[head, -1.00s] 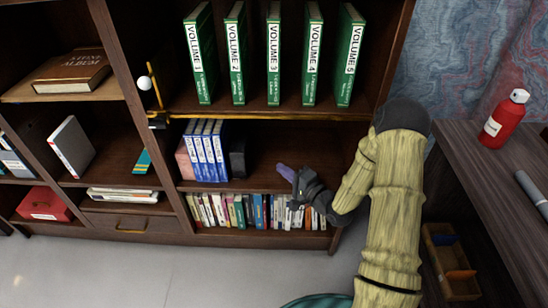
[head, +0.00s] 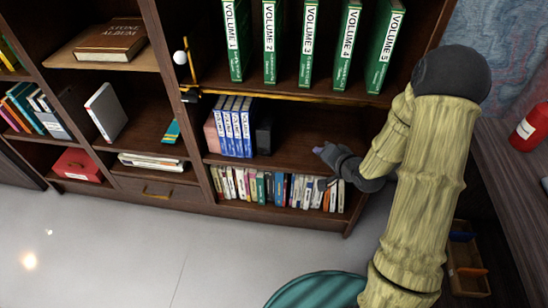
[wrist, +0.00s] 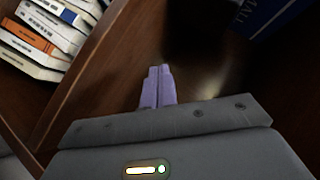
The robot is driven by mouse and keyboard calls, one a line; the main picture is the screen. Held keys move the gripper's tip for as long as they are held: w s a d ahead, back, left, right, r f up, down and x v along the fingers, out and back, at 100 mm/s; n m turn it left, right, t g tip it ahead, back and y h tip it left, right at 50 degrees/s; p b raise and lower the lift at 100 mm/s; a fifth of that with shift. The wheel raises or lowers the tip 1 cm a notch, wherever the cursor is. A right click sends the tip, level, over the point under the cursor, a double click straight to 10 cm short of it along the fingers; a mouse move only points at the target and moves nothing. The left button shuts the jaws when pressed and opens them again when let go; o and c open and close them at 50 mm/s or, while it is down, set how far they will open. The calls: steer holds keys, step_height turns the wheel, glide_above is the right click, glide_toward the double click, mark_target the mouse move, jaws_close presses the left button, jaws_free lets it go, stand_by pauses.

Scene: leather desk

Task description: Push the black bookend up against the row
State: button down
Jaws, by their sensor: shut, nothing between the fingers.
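The black bookend (head: 265,137) stands upright on the middle shelf, just right of a row of blue-and-white books (head: 231,126). The two look very close; I cannot tell whether they touch. My gripper (head: 319,150) is to the right of the bookend at that shelf's front, apart from it, with its lilac fingers shut and empty. In the wrist view the closed fingers (wrist: 158,84) point over the brown shelf board. A dark shape (wrist: 195,30) ahead of them looks like the bookend, with a blue book (wrist: 262,14) at upper right.
Green numbered volumes (head: 308,40) stand on the shelf above. Small books (head: 275,188) fill the shelf below, close under my gripper; some show in the wrist view (wrist: 48,30). The middle shelf is clear right of the bookend. A red bottle (head: 529,128) stands on the desk (head: 500,170).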

steer(key=s+d+r+n+g+h+p, duration=0.2)
steer(key=s+r, duration=0.4)
steer(key=s, duration=0.4)
steer(key=s+d+r+n+g+h+p, duration=0.1)
steer(key=s+d+r+n+g+h, duration=0.1)
steer(key=s+r+g, duration=0.4)
steer(key=s+n+h, duration=0.1)
steer(key=s+h, duration=0.1)
steer(key=s, duration=0.2)
steer(key=shift+s+r+p, duration=0.25)
steer(key=shift+r+p, duration=0.1)
steer(key=shift+r, duration=0.05)
steer(key=shift+s, duration=0.1)
